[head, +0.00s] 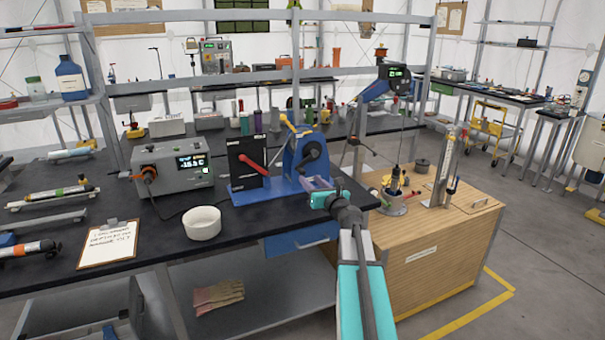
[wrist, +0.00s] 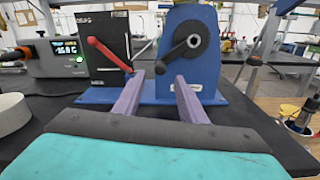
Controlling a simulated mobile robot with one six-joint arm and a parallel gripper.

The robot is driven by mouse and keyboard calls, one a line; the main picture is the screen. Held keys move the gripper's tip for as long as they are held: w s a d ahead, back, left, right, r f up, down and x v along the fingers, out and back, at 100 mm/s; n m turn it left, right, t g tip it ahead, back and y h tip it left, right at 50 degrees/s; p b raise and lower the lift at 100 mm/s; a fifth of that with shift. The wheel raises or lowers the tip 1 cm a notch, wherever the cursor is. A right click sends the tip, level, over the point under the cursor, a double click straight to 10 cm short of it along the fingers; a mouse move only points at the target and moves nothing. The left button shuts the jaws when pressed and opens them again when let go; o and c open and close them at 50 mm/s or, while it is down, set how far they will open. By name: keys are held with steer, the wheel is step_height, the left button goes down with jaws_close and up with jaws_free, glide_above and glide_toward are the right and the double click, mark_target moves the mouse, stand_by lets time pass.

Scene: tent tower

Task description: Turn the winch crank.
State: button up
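A blue winch housing (head: 296,164) stands on the bench with a dark crank on its front. The crank's hub is at the upper right, and its black arm (wrist: 180,51) slants down to the left in the wrist view. My gripper (head: 316,183) is in front of the winch, its purple fingers pointing at it. In the wrist view the fingers (wrist: 159,77) are spread apart with nothing held between them. The crank's lower end appears just above the gap between the fingertips; I cannot tell how far beyond them it is.
A black box with a red lever (head: 252,162) stands left of the winch on the same blue base. A grey display unit (head: 172,166), white bowl (head: 203,222) and clipboard (head: 109,243) are further left. A wooden cabinet (head: 430,265) stands at the right.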

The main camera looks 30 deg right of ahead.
mark_target(304, 174)
steer(key=shift+w+d+p, duration=0.15)
steer(key=shift+w, duration=1.15)
steer(key=shift+w+d+p, duration=0.15)
steer(key=shift+w+d, duration=0.05)
steer(key=shift+w, duration=1.15)
steer(key=shift+w+d+p, duration=0.15)
steer(key=shift+w, duration=1.15)
jaws_close()
